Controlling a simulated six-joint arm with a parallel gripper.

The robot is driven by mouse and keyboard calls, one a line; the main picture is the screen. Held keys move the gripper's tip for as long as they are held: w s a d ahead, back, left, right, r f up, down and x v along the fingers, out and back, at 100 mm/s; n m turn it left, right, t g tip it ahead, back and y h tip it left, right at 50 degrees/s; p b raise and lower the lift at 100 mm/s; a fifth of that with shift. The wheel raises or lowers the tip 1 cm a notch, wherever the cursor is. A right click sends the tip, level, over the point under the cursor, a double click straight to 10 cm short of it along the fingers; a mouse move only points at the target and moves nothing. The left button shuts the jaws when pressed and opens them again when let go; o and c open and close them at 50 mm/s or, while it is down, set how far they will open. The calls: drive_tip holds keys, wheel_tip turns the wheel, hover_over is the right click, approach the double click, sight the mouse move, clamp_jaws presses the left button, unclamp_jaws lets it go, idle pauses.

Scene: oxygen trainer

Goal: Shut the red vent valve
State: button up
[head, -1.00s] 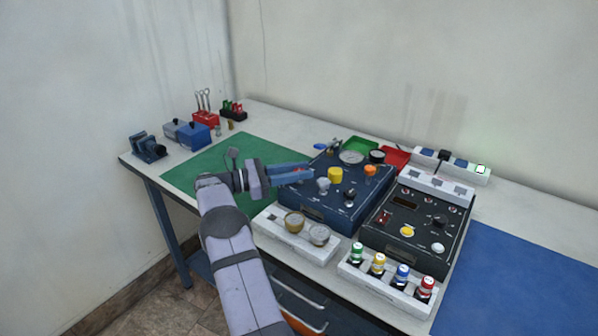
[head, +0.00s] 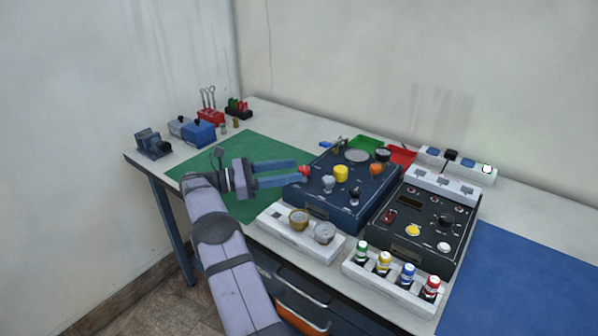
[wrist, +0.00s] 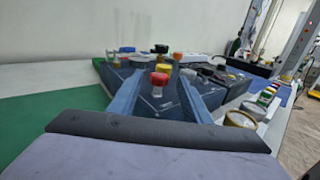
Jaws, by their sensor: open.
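The red vent valve (head: 304,171) is a small red knob at the left edge of the dark blue panel box (head: 350,212). My gripper (head: 298,171) is open, its two blue-grey fingers apart and level, pointing right at the knob. In the head view the fingertips end right beside the knob. No contact shows, and nothing is held.
Yellow (head: 341,173) and orange (head: 376,169) knobs stand on the same panel, right of the red one. A white block with two gauges (head: 272,217) lies in front. A black panel box (head: 398,245) stands right. The green mat (head: 262,148) is mostly clear.

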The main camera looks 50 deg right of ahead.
drive_tip(key=shift+v, duration=1.3)
drive_tip(key=shift+r, duration=0.1)
wheel_tip(320, 180, up, 13)
drive_tip(key=s+n+h+p, duration=0.2)
drive_tip(key=n+p, duration=0.1)
drive_tip(key=p, duration=1.3)
wheel_tip(320, 180, down, 13)
drive_tip(key=s+a+n+t+h+p, duration=0.1)
drive_tip(key=n+t, duration=0.2)
drive_tip(key=t, duration=0.5)
drive_tip(key=shift+s+a+f+h, duration=0.15)
drive_tip(key=shift+s+f+h, duration=0.05)
drive_tip(key=shift+s+h, duration=0.1)
